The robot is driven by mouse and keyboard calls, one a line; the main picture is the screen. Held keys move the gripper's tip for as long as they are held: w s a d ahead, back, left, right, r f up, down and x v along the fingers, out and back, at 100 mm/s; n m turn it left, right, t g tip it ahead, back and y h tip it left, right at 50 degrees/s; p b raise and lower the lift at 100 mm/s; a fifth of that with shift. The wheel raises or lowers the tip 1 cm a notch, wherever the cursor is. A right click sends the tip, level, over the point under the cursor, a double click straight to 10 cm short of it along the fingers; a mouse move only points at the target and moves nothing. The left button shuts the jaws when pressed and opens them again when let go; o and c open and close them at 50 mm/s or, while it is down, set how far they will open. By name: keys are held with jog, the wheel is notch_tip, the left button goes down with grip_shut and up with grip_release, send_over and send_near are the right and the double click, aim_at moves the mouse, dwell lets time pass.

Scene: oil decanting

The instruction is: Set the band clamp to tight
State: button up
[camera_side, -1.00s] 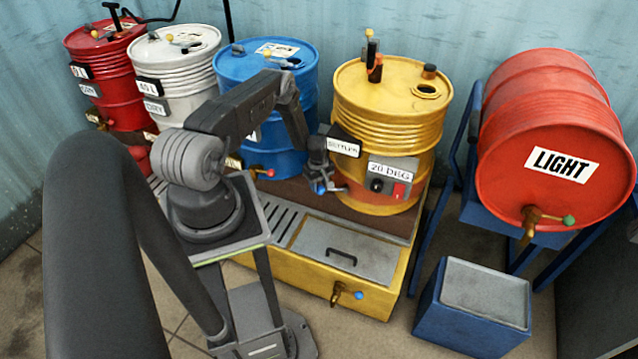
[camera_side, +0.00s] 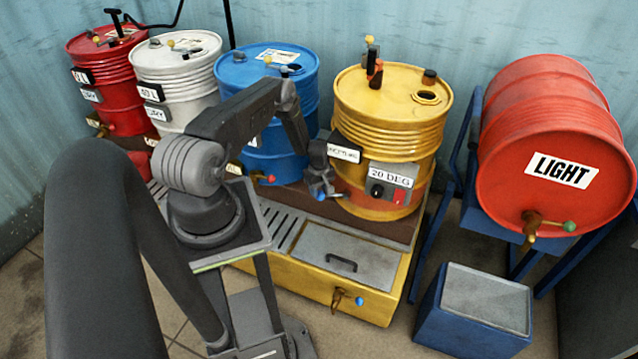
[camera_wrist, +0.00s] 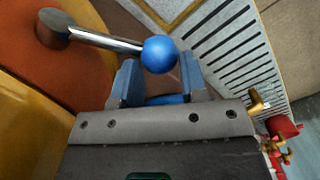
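The band clamp is an orange-red band (camera_wrist: 40,85) around the lower part of the yellow drum (camera_side: 391,135). In the wrist view a metal lever (camera_wrist: 105,40) runs from a brown pivot on the band to a blue ball knob (camera_wrist: 159,54). The knob also shows in the side view (camera_side: 319,194). My gripper (camera_wrist: 160,72) is open, its two blue-grey fingers apart. The knob appears between and just beyond the fingertips; I cannot tell whether they touch it. In the side view my gripper (camera_side: 325,190) is low at the drum's left front.
A "20 DEG" heater box (camera_side: 390,183) is on the drum right of my gripper. A blue drum (camera_side: 268,125) stands to the left. The yellow sump (camera_side: 325,293) with slatted grating lies below. A red "LIGHT" drum (camera_side: 555,130) lies on a blue stand at right.

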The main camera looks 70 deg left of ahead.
jog(key=shift+o, duration=0.8)
notch_tip(320, 180, up, 14)
jog(key=shift+a, duration=0.35)
jog(key=w+d+r+m+t, duration=0.15)
jog(key=d+r+m, duration=0.25)
jog(key=d+r, duration=0.5)
jog(key=w+d+r+m+y, duration=0.1)
jog(key=w+d+r+m, duration=0.3)
jog(key=r, duration=0.8)
jog(key=s+d+r+m, duration=0.1)
jog(key=d+r+m, duration=0.2)
jog(key=d+r, duration=0.65)
jog(key=s+d+r+m+t, duration=0.2)
jog(key=s+d+r+m, duration=0.2)
jog(key=s, duration=0.5)
jog(key=s+d+r+m+t, duration=0.2)
jog(key=s+d+r+m, duration=0.3)
jog(key=s+d+r, duration=0.3)
jog(key=s+d, duration=0.1)
jog(key=d, duration=0.2)
jog(key=shift+s+r, duration=0.25)
jog(key=shift+s, duration=0.15)
jog(key=shift+o, duration=0.2)
jog(key=shift+w, duration=0.1)
